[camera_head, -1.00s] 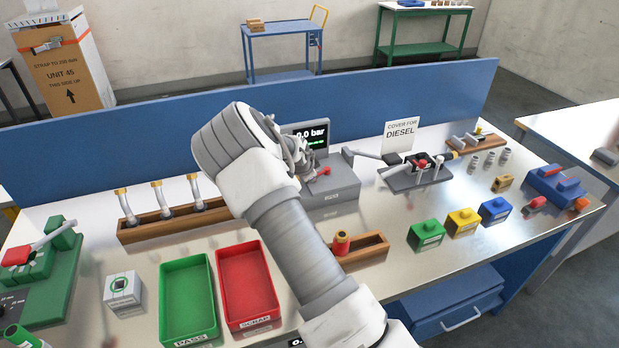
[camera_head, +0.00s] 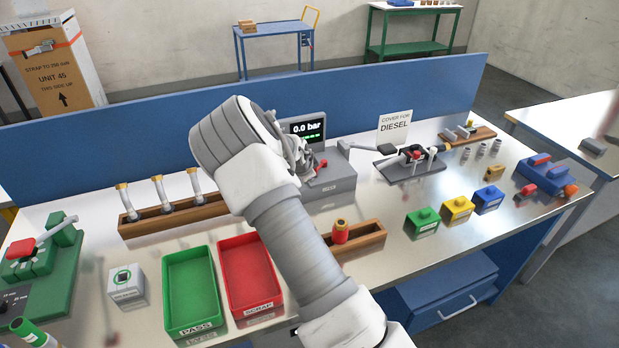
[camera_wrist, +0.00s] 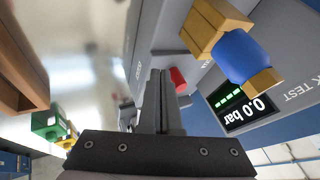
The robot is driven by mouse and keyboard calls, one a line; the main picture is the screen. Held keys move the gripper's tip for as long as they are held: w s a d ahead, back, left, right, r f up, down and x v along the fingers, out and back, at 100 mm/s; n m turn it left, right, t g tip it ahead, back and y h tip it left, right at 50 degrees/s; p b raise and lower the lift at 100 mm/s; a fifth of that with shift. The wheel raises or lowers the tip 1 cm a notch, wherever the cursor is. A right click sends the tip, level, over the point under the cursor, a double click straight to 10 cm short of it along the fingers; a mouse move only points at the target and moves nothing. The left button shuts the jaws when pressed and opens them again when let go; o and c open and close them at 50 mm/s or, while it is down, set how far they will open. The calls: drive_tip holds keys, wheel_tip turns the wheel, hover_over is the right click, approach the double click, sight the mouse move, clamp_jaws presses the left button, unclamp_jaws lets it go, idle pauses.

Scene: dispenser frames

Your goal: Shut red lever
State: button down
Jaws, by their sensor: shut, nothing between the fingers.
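The leak-test box (camera_head: 335,182) is grey with a screen reading 0.0 bar (camera_head: 304,130). A small red lever end (camera_head: 322,165) shows at the box, just right of my wrist. In the wrist view the red end (camera_wrist: 178,78) is close beside my gripper (camera_wrist: 160,75), on the screen side; I cannot tell whether they touch. My gripper's fingers are together and empty. A blue part with brass ends (camera_wrist: 238,55) sits at the box near the screen. My arm hides much of the box and my fingertips in the head view.
A grey lever arm (camera_head: 358,146) with a dark pad reaches from the box's right side. A clamp fixture (camera_head: 412,162) with a red piece stands right of it. Red (camera_head: 252,280) and green (camera_head: 190,290) trays and a wooden holder (camera_head: 365,238) lie in front. A blue panel runs behind.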

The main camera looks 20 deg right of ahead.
drive_tip(key=s+a+r, duration=0.3)
drive_tip(key=a+r, duration=0.2)
drive_tip(key=r, duration=0.3)
drive_tip(key=shift+s+a, duration=0.15)
